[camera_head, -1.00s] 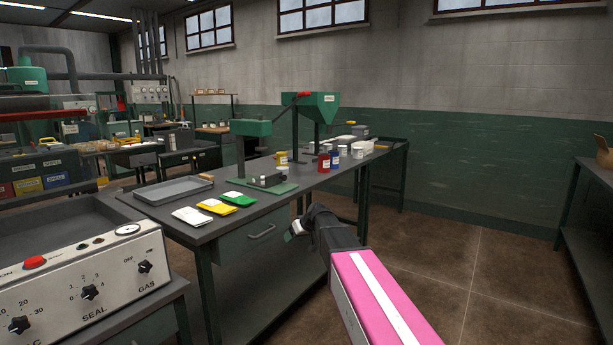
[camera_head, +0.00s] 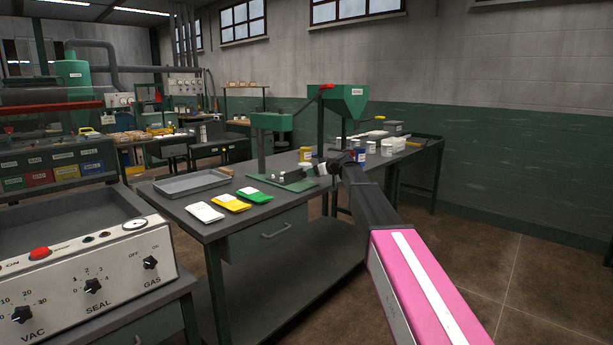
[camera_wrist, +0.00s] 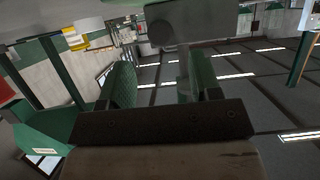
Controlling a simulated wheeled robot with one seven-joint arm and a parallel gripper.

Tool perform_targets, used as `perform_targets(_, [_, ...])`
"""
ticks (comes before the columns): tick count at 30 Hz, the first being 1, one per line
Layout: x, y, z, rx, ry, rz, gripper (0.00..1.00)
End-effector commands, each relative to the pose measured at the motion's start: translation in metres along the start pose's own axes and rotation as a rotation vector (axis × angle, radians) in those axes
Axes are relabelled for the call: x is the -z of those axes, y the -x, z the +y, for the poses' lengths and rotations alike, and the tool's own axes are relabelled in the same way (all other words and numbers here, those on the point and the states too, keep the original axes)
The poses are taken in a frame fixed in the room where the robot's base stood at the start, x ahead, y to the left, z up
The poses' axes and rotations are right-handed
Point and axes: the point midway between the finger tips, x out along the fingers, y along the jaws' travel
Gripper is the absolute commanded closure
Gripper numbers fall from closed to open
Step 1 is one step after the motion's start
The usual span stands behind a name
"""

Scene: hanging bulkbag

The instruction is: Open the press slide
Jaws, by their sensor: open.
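The green press (camera_head: 272,122) stands on the workbench, with its head on a column above a flat green base plate (camera_head: 292,185). Small dark and pale parts sit on the base under the head; I cannot clearly tell the slide among them. My gripper (camera_head: 322,169) is open beside these parts, at the right end of the base, and partly hides that area. Contact cannot be told. In the wrist view the two fingers of my gripper (camera_wrist: 163,88) stand apart, with nothing seen clamped between them.
A grey tray (camera_head: 191,184) and white, yellow and green pouches (camera_head: 231,203) lie left of the press. A green hopper (camera_head: 343,100) stands behind. A sealing machine (camera_head: 95,285) fills the front left.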

Motion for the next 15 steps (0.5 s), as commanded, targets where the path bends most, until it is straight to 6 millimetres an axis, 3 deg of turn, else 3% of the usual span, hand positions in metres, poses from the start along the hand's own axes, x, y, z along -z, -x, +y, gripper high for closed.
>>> perform_targets(6, [0.0,-0.042,0.001,0.001,-0.001,-0.001,0.42])
perform_targets(15, [0.0,-0.065,0.0,0.001,-0.001,-0.001,0.42])
